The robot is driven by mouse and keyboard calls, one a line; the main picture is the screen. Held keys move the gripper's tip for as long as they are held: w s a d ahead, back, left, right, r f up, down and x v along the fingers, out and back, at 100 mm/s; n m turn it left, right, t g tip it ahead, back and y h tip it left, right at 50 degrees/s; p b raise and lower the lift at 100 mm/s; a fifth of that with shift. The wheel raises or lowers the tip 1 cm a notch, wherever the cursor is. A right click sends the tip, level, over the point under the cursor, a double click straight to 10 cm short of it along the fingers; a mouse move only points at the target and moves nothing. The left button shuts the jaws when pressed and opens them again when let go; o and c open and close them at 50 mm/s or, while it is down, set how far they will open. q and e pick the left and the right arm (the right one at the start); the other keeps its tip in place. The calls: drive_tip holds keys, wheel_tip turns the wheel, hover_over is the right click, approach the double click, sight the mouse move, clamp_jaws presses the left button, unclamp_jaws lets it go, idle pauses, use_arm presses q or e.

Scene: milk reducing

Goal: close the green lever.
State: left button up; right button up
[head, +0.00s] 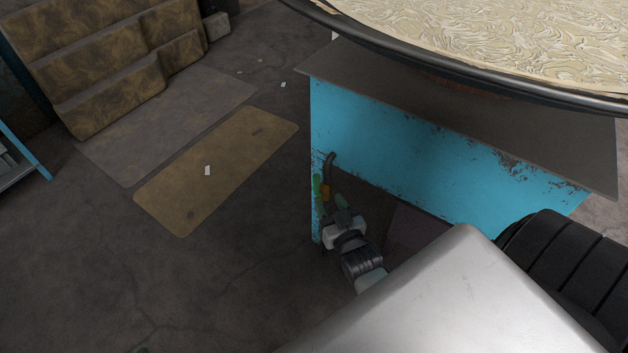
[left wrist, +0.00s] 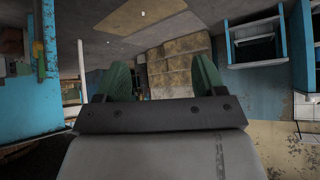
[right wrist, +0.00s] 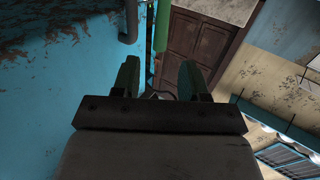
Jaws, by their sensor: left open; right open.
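The green lever (head: 317,189) hangs upright beside an orange valve (head: 326,192) at the left edge of the blue stand. A dark bent pipe (head: 330,162) runs above the valve. My right gripper (head: 333,207) is just below and beside the lever. In the right wrist view the lever (right wrist: 163,28) is ahead of the open, empty fingers of my right gripper (right wrist: 158,72), slightly right of centre. I cannot tell whether they touch. My left gripper (left wrist: 163,70) is open and empty in the left wrist view, and is not visible in the head view.
The blue stand (head: 400,150) carries a wide dark pan (head: 450,72) of creamy milk. A brown mat (head: 225,165) lies on the floor at left, with stepped brown blocks (head: 110,90) behind. The floor left of the stand is mostly clear.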

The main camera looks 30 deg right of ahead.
sight(318, 184)
drive_tip(key=w, duration=0.2)
drive_tip(key=w+d+b, duration=0.1)
drive_tip(key=w, duration=0.2)
drive_tip(key=w+b, duration=0.1)
drive_tip(key=w, duration=0.2)
drive_tip(key=shift+w+d+f, duration=0.1)
drive_tip(key=shift+w+d, duration=0.15)
drive_tip(key=shift+d, duration=0.1)
use_arm(q)
drive_tip(key=w+d+r+t+h, duration=0.2)
drive_tip(key=w+r+t, duration=0.4)
drive_tip(key=r+t, duration=0.1)
drive_tip(key=shift+d+b, duration=0.3)
drive_tip(key=shift+d, duration=0.1)
use_arm(e)
drive_tip(key=shift+w+d, duration=0.15)
drive_tip(key=shift+w, duration=0.75)
use_arm(q)
drive_tip(key=shift+s, duration=0.1)
use_arm(e)
clamp_jaws()
